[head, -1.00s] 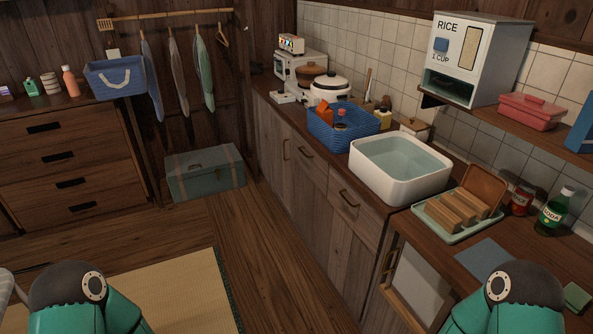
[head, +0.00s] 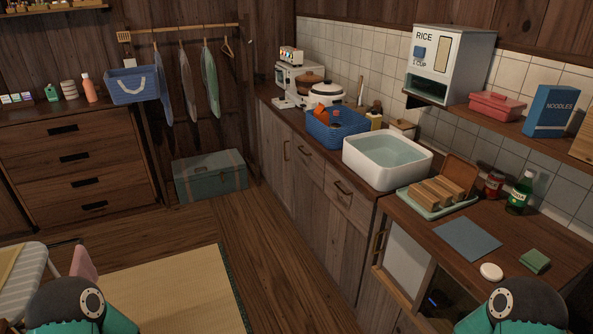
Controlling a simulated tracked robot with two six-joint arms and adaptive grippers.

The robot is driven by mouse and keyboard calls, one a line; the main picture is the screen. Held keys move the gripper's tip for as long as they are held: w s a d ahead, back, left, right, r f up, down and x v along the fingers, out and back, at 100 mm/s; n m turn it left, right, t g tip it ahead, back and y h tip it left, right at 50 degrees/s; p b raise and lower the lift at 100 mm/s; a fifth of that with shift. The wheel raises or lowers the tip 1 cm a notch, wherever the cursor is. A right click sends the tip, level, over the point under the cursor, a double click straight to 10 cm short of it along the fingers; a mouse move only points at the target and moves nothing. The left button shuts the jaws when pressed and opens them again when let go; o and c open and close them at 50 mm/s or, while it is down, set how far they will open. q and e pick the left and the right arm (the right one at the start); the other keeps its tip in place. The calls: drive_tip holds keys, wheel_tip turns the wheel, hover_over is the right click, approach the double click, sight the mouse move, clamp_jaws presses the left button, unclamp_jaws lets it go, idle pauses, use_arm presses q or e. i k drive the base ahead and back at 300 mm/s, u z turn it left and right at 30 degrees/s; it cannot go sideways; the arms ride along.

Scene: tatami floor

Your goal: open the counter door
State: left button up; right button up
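The counter (head: 330,215) runs along the right wall, with wooden door and drawer fronts carrying brass handles. One tall door (head: 275,148) at the far end has a vertical handle (head: 287,150) and looks shut. The nearer part has a pale panel (head: 407,262) in a wooden frame with a vertical handle (head: 378,246). A dark opening (head: 447,298) shows to the right of that panel. Which front is the counter door, I cannot tell. Only upper parts of my two arms show at the bottom edge; neither gripper is in view.
A white basin (head: 388,178), a blue basket (head: 322,137) and a tray (head: 422,207) stand on the counter. A green trunk (head: 210,180) lies at the back. An ironing board (head: 30,268) is at lower left. The floor (head: 262,275) before the counter is clear.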

sight(280, 135)
drive_tip(key=z, duration=5.75)
drive_tip(key=k, duration=0.95)
drive_tip(key=z, duration=5.35)
